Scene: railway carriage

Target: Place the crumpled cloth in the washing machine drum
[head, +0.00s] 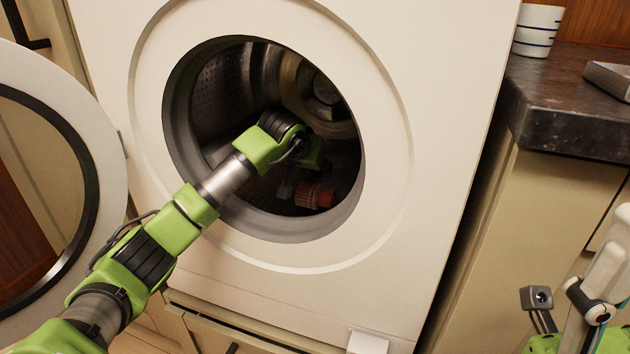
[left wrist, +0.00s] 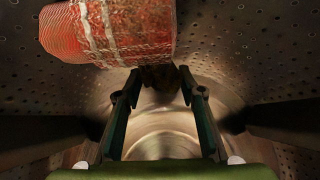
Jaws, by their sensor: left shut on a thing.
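My left gripper (head: 286,190) is inside the drum (head: 222,95) of the white washing machine (head: 440,60), reached through its open round opening. In the left wrist view the two fingers (left wrist: 158,80) are shut on a small dark brown lump, which looks like the crumpled cloth (left wrist: 157,76). Its far side is hidden. The head view does not show the lump clearly. A red rolled item with white stripes (head: 314,195) lies low in the drum, beside the gripper. It also shows large at the top of the left wrist view (left wrist: 110,32).
The round door (head: 112,165) stands open at the left. The opening's rim (head: 350,185) surrounds my left forearm. A dark counter (head: 560,110) with striped white cups (head: 537,32) and a metal tray (head: 610,78) is at the right. Part of my right arm shows at bottom right.

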